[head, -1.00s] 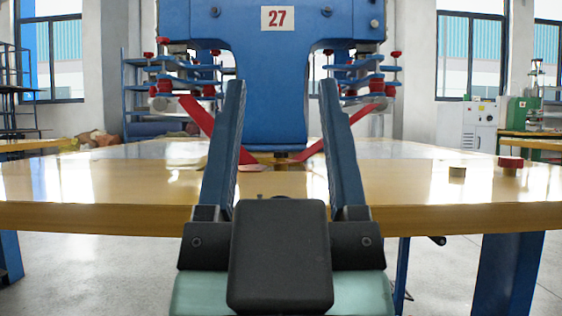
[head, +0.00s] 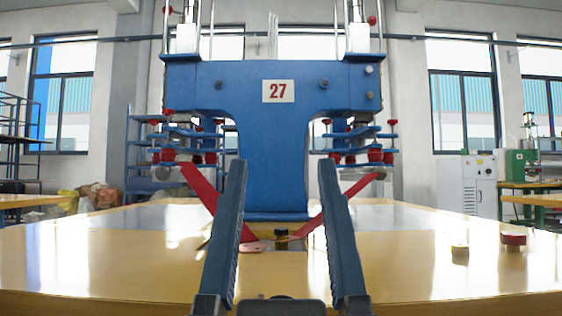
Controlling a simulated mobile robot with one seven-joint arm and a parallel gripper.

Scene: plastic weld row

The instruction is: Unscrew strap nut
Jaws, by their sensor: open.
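My gripper (head: 283,168) is open and empty, its two blue fingers pointing forward over the table. Past the fingers, two red straps, the left one (head: 200,188) and the right one (head: 330,215), slope down the front of the blue machine numbered 27 (head: 275,150). They come together low at its middle, seen between the fingers. A small dark piece (head: 281,233) sits there beside the strap's flat reddish end (head: 252,246); I cannot tell whether it is the strap nut. Part of each strap is hidden behind a finger.
A wide glossy wooden table (head: 110,262) spreads in front of the machine. At its right stand a small tan cylinder (head: 460,249) and a red-topped knob (head: 513,239). The table's left side is clear. Blue shelving (head: 140,130) stands behind.

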